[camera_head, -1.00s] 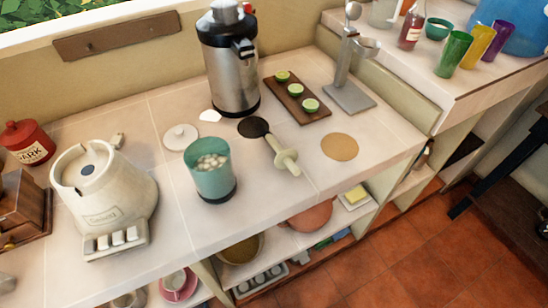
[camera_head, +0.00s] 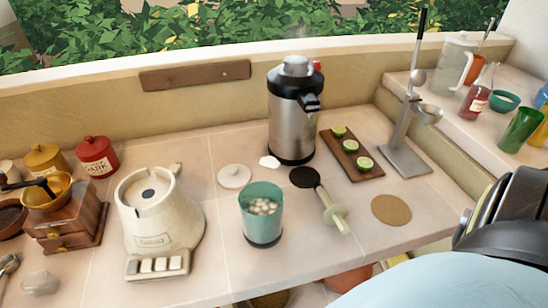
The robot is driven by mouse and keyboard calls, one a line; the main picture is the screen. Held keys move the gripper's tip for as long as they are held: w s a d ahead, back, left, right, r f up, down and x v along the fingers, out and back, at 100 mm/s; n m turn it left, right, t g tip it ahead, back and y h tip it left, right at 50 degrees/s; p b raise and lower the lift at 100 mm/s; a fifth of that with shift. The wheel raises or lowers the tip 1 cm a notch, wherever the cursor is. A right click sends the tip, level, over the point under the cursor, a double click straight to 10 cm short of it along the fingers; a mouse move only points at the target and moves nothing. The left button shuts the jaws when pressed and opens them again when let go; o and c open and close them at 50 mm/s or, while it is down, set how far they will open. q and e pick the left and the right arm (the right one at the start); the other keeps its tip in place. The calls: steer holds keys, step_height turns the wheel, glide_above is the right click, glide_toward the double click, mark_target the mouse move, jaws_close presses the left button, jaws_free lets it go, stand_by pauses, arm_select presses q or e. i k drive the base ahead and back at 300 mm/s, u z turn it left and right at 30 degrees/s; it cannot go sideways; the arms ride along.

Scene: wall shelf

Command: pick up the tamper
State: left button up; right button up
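The tamper (camera_head: 332,212) appears to be the pale cream stick with a round collar near its front end. It lies on the tiled counter right of the middle. Its far end meets a black disc (camera_head: 304,177); I cannot tell whether the disc is part of it or a separate mat. Neither of my grippers is in view. A black and pale blue part, which looks like my own arm, fills the lower right and does not touch the tamper.
A teal jar (camera_head: 261,230) with white pieces stands left of the tamper. A steel dispenser (camera_head: 292,120) stands behind it. A board (camera_head: 345,158) with limes, a tan round mat (camera_head: 391,210) and a metal press (camera_head: 403,160) are to the right. A cream blender base (camera_head: 160,222) is left.

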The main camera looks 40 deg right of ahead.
mark_target(335, 214)
steer(key=u, duration=0.2)
steer(key=k, duration=1.15)
steer(key=z, duration=1.5)
steer(key=i, duration=0.5)
steer(key=z, duration=0.05)
